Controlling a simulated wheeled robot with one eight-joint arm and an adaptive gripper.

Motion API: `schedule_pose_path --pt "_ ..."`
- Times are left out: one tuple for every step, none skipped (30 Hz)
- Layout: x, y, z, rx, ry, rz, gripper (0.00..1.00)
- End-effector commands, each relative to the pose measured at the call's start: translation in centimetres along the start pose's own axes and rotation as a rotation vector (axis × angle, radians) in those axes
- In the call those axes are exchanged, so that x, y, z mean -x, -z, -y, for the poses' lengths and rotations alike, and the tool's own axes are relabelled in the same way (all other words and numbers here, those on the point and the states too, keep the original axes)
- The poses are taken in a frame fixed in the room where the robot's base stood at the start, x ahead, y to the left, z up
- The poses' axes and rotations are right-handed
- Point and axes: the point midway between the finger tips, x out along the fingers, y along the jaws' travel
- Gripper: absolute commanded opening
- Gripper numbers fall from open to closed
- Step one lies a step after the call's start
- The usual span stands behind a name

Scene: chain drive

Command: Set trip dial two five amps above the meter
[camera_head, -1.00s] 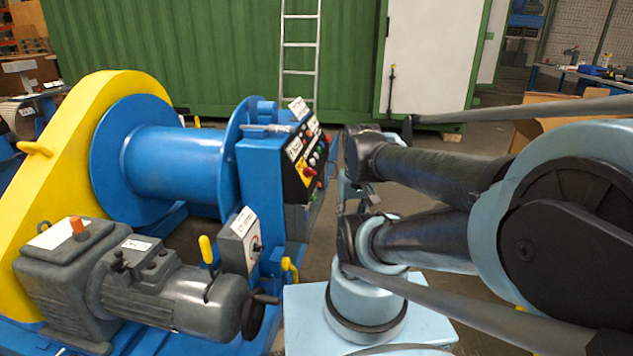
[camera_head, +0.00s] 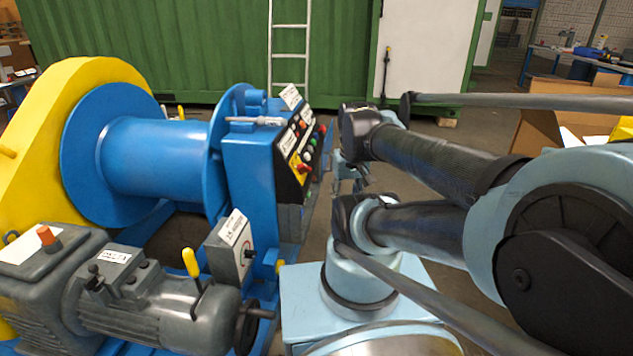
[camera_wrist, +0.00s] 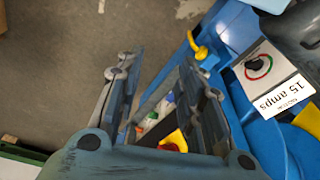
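In the wrist view a black dial (camera_wrist: 257,67) with a red and green ring sits on a light grey box, with a white label (camera_wrist: 284,96) reading 15 amps beside it. In the head view a grey box (camera_head: 229,247) with a white label and a small dark knob stands on the blue winch frame. My gripper (camera_wrist: 158,60) is open and empty, its fingers apart over the floor, left of the dial in the wrist view. In the head view my gripper (camera_head: 350,178) is small and partly hidden by my arm. I cannot make out a meter or a 25 amps label.
The sloped control panel (camera_head: 297,150) with several buttons stands on the blue cabinet, near my arm. The blue drum (camera_head: 155,158), grey motor (camera_head: 150,295) and yellow lever (camera_head: 191,264) crowd the left. A yellow handle (camera_wrist: 197,45) lies between gripper and dial in the wrist view.

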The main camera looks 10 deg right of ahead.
Motion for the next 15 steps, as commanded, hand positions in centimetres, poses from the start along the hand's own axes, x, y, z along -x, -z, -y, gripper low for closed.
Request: schedule_pose_path --pt "0.4 0.7 0.2 -0.012 0.010 0.003 0.35" --pt "0.6 1.1 0.3 -0.022 0.017 0.005 0.35" --pt "0.9 1.7 0.4 -0.035 0.030 0.009 0.35" --pt "1.1 2.2 0.6 -0.046 0.041 0.012 0.35" --pt "1.4 2.7 0.7 -0.060 0.052 0.015 0.35" --pt "1.8 3.5 1.0 -0.080 0.070 0.021 0.35" --pt "2.0 4.1 1.2 -0.095 0.083 0.025 0.35" --pt "2.3 4.8 1.4 -0.109 0.097 0.029 0.35" --pt "2.6 5.6 1.7 -0.130 0.114 0.034 0.35" --pt "2.8 6.3 1.9 -0.146 0.128 0.038 0.35" --pt "3.0 7.0 2.0 -0.160 0.141 0.042 0.35" --pt "3.2 7.9 2.3 -0.180 0.160 0.047 0.35" --pt "3.4 8.6 2.4 -0.194 0.172 0.052 0.35" --pt "3.6 9.3 2.6 -0.209 0.187 0.057 0.35" --pt "3.7 10.3 2.8 -0.228 0.204 0.062 0.35"
